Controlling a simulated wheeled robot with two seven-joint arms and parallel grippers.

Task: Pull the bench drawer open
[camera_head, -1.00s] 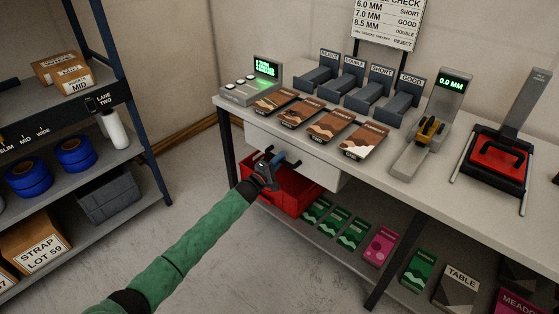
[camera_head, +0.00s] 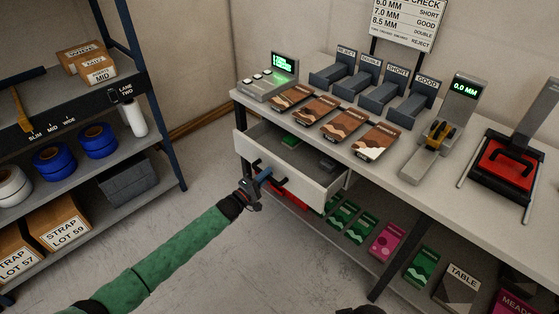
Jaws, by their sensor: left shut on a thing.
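The bench drawer (camera_head: 298,181) is a pale grey drawer under the left part of the bench top, and it stands pulled out. Inside it I see a green item (camera_head: 290,141) and a dark grey item (camera_head: 327,164). A dark bar handle (camera_head: 281,181) sits on its front. My left gripper (camera_head: 259,183) is at the front of the drawer, shut on the handle, and its fingers partly hide it. My right gripper cannot be made out; only a small dark shape shows at the bottom edge.
The bench top (camera_head: 470,205) carries brown packets (camera_head: 326,123), grey labelled holders (camera_head: 370,85), a gauge (camera_head: 440,130) and a red-and-black press (camera_head: 502,165). A red bin (camera_head: 290,204) and several packs lie on the shelf below. A shelf rack stands at left; the floor (camera_head: 190,215) between is clear.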

